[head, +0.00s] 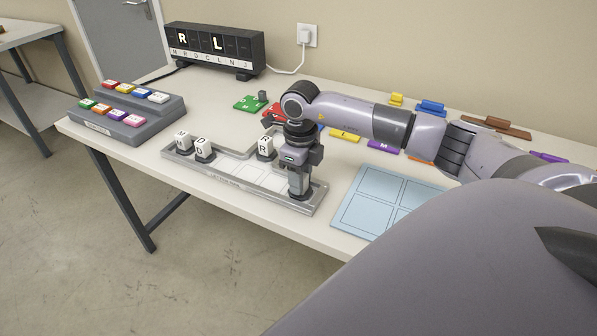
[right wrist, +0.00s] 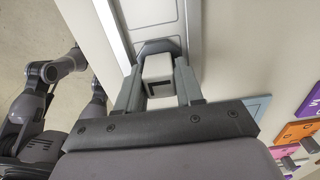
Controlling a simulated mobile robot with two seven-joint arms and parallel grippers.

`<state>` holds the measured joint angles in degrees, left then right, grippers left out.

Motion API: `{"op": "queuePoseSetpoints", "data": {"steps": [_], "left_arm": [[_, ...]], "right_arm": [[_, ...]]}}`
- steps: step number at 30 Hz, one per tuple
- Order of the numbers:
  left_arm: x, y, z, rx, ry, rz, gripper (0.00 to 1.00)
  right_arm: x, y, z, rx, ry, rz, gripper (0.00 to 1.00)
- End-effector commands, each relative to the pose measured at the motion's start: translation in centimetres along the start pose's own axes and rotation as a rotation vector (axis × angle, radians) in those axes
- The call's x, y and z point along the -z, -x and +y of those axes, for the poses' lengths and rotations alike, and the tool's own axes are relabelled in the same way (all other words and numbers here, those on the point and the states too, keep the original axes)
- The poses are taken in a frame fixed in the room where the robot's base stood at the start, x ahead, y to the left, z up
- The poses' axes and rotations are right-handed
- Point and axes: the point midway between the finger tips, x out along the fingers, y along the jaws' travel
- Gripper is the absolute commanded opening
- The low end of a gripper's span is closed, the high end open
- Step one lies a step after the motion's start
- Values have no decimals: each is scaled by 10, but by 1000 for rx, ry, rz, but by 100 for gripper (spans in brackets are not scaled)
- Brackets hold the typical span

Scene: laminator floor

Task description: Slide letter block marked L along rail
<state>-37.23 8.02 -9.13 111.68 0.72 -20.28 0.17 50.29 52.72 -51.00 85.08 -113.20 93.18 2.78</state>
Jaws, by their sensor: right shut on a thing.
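My right gripper (head: 299,193) points down over the right end of the grey rail tray (head: 222,183). In the right wrist view its fingers (right wrist: 158,85) are shut on a white letter block (right wrist: 158,68) with a dark base, which sits in the rail channel. No letter shows on this block, so I cannot tell whether it is the L. A block marked R (head: 265,147) stands on the rail to the left of the gripper. Blocks marked M (head: 183,139) and D (head: 204,148) stand at the tray's left end. My left gripper is not seen.
A black display (head: 214,46) at the back shows R and L lit. A grey stepped stand (head: 127,110) with coloured keys is at the left. A light-blue panel (head: 383,203) lies right of the tray. Coloured tags (head: 345,135) lie behind my right arm.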

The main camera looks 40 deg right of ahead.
Motion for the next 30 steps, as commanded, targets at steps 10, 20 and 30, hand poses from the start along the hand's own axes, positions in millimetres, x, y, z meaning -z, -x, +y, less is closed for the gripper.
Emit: {"op": "queuePoseSetpoints", "data": {"steps": [10, 20, 30], "left_arm": [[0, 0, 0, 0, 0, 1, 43], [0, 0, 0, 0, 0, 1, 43], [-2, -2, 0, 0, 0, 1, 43]], "right_arm": [[0, 1, -1, 0, -1, -2, 43], [0, 1, 0, 0, 0, -1, 66], [-1, 42, -1, 2, -1, -5, 66]]}}
